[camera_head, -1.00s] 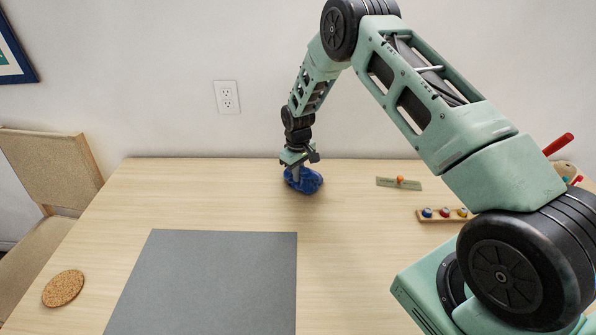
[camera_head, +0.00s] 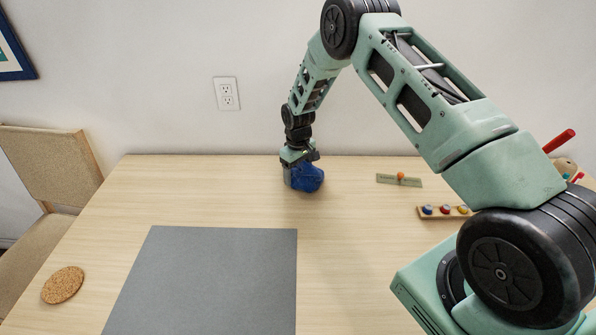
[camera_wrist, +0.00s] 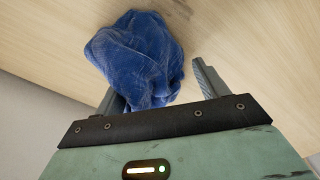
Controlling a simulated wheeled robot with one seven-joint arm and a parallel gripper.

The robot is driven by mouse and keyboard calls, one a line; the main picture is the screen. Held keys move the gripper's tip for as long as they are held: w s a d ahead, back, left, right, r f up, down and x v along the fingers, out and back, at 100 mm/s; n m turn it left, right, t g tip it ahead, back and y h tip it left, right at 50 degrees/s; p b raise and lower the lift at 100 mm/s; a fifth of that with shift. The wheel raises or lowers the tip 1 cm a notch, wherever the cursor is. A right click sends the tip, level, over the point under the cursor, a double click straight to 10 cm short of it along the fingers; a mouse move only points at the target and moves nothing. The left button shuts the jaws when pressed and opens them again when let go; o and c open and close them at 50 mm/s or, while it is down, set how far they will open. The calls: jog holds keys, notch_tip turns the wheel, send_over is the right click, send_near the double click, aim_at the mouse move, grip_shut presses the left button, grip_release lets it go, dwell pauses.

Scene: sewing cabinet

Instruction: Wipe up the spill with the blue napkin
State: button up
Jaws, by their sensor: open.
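The blue napkin (camera_head: 307,178) is a crumpled heap on the wooden table near its back edge. It also shows in the wrist view (camera_wrist: 138,58), lying mostly between my gripper's fingers and toward the left one. My gripper (camera_head: 301,172) points down right at the napkin in the head view. In the wrist view the fingers (camera_wrist: 158,92) stand apart, the right one clear of the cloth, the left one partly hidden behind it.
A grey mat (camera_head: 205,280) covers the front middle of the table (camera_head: 390,290). A cork coaster (camera_head: 63,285) lies at the left. A small green strip with an orange knob (camera_head: 399,180) and a wooden holder with coloured pieces (camera_head: 444,212) are at the right. A chair (camera_head: 50,165) stands left.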

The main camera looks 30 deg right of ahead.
jog(key=shift+f+b, duration=0.6)
jog(key=shift+f, duration=0.35)
grip_shut()
jog(key=shift+r+p, duration=0.35)
jog(key=shift+p, duration=0.6)
jog(key=shift+p, duration=1.1)
